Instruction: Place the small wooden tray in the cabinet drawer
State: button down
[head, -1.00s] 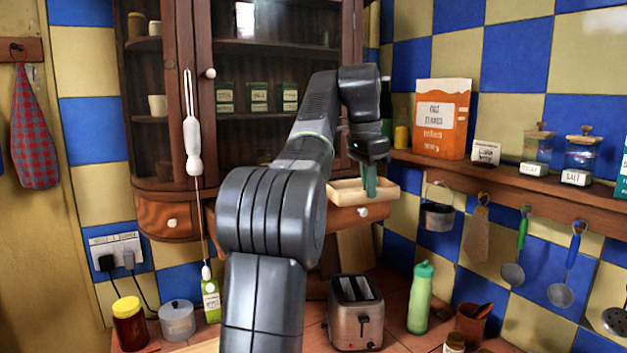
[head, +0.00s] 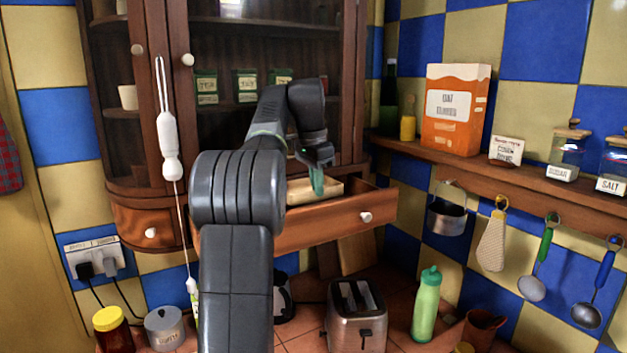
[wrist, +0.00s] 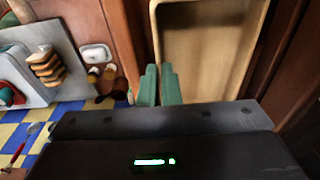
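The small wooden tray (head: 327,189) is pale and shallow, and shows over the open cabinet drawer (head: 322,222), behind its front panel. I cannot tell whether it rests on the drawer floor or hangs slightly above. My gripper (head: 317,184) has green fingers, close together at the tray's near wall. In the wrist view, the fingers (wrist: 159,84) pinch the left wall of the tray (wrist: 208,50), whose inside is empty. Reddish-brown drawer wood (wrist: 124,50) runs along its left side. My arm hides the left part of the drawer.
A shelf (head: 430,157) with an orange box (head: 455,110) and jars is at the right. A toaster (head: 356,315) and green bottle (head: 426,305) stand on the counter below. The drawer knob (head: 365,217) sticks out.

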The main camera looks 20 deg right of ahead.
aim_at(313, 200)
jog(key=shift+w+a+f, duration=0.2)
jog(key=shift+w+f, duration=0.25)
jog(key=shift+f, duration=0.2)
jog(key=shift+s+f, duration=0.1)
jog(key=shift+f, duration=2.95)
jog(key=shift+f, duration=0.6)
jog(key=c, duration=1.6)
grip_release()
jog(key=shift+o, duration=0.2)
jog(key=r, duration=0.4)
jog(key=a+r, duration=0.1)
jog(key=r, duration=0.7)
jog(key=shift+s+a, duration=0.1)
jog(key=shift+a, duration=0.1)
